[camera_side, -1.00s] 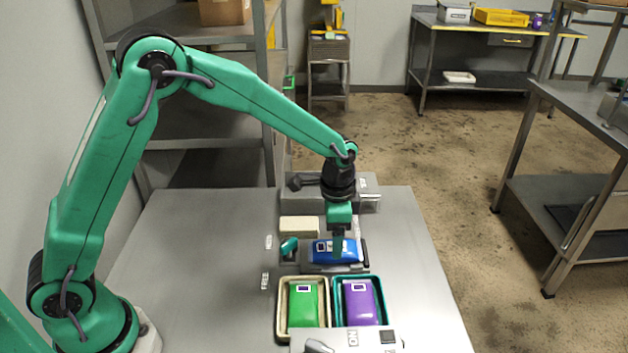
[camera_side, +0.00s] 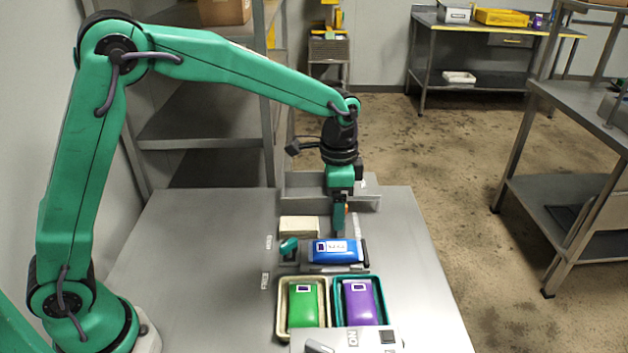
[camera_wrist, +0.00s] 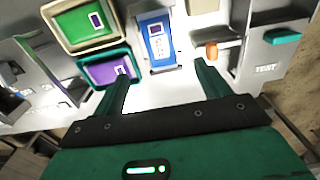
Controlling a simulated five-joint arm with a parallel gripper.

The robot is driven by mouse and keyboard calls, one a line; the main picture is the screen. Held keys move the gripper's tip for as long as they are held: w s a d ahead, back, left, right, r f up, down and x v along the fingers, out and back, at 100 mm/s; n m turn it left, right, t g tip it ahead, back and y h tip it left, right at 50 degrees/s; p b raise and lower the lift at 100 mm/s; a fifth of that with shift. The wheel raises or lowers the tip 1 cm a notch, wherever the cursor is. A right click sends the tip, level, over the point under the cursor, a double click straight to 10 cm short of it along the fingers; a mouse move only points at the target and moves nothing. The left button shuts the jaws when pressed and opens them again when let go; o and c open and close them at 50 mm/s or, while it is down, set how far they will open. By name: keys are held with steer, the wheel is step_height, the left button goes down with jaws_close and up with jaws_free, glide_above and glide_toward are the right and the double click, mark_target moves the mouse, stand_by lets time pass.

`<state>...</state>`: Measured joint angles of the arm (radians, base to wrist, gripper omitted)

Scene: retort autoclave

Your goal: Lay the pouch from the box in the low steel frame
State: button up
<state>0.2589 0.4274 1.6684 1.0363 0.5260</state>
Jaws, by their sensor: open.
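A blue pouch (camera_side: 335,251) with a white label lies in the low steel frame (camera_side: 335,268), between its two dark ends. The wrist view shows the same pouch (camera_wrist: 157,48) lengthwise, beyond my fingers. My gripper (camera_side: 340,230) is above and slightly behind the pouch, apart from it. In the wrist view my gripper (camera_wrist: 161,76) has its two green fingers spread, with nothing between them. The grey box (camera_side: 305,186) stands at the back of the table; its inside is mostly hidden in the side view.
A green pouch (camera_side: 303,304) lies in a cream tray (camera_side: 283,310), and a purple pouch (camera_side: 362,303) in a teal tray (camera_side: 338,312), both in front of the frame. A cream block (camera_side: 299,227) sits behind the frame. The table's left side (camera_side: 190,260) is clear.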

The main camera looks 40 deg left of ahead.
steer(key=s+a+r+n+t, duration=0.35)
steer(key=s+a+r, duration=0.45)
steer(key=s+r, duration=0.3)
steer(key=s+a+n+t, duration=0.1)
steer(key=s+a+n, duration=0.1)
steer(key=s, duration=0.4)
steer(key=s+a+n+t, duration=0.1)
steer(key=s+a+n, duration=0.1)
steer(key=s, duration=0.4)
steer(key=shift+s+n, duration=0.4)
steer(key=shift+n, duration=0.35)
